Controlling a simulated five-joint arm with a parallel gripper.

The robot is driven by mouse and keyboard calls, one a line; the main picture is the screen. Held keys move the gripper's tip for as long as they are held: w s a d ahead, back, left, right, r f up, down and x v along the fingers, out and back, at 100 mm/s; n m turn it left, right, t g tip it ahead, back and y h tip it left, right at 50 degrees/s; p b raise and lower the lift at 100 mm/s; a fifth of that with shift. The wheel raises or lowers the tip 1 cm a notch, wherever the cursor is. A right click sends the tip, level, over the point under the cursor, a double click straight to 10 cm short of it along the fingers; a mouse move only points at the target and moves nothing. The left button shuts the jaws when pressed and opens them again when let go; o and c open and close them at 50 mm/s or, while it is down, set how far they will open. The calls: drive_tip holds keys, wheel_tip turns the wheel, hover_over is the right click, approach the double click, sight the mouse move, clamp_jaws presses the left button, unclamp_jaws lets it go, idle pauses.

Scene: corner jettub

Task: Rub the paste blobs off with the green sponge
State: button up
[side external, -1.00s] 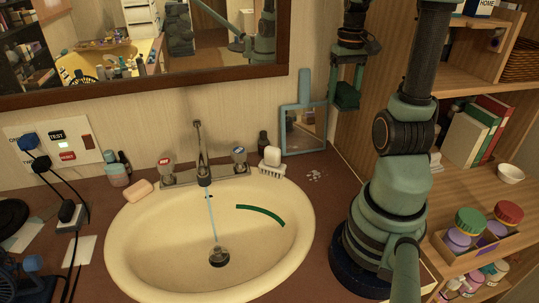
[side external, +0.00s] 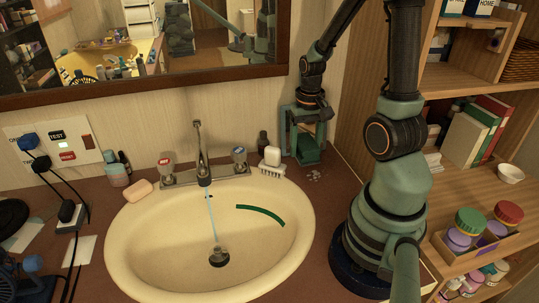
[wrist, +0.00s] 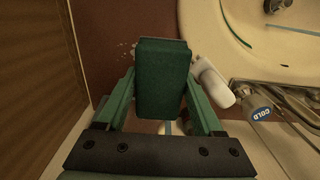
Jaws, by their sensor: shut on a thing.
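In the wrist view the sponge (wrist: 162,85) sits between both fingers of my gripper (wrist: 160,75) and hides much of the counter below. The pale paste blobs (side external: 315,176) lie on the brown counter, just in front of and below the sponge. In the wrist view some blobs (wrist: 127,50) show left of the sponge's far end; others may be hidden under it. The sponge appears slightly above the counter; contact is unclear.
The basin (side external: 130,225) is left; the wooden shelf (side external: 375,95) is right.

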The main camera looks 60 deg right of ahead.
sight(327, 172)
drive_tip(key=shift+f, duration=2.7)
drive_tip(key=shift+f, duration=1)
drive_tip(key=shift+s+d+r, duration=0.1)
drive_tip(key=shift+s+d, duration=2.6)
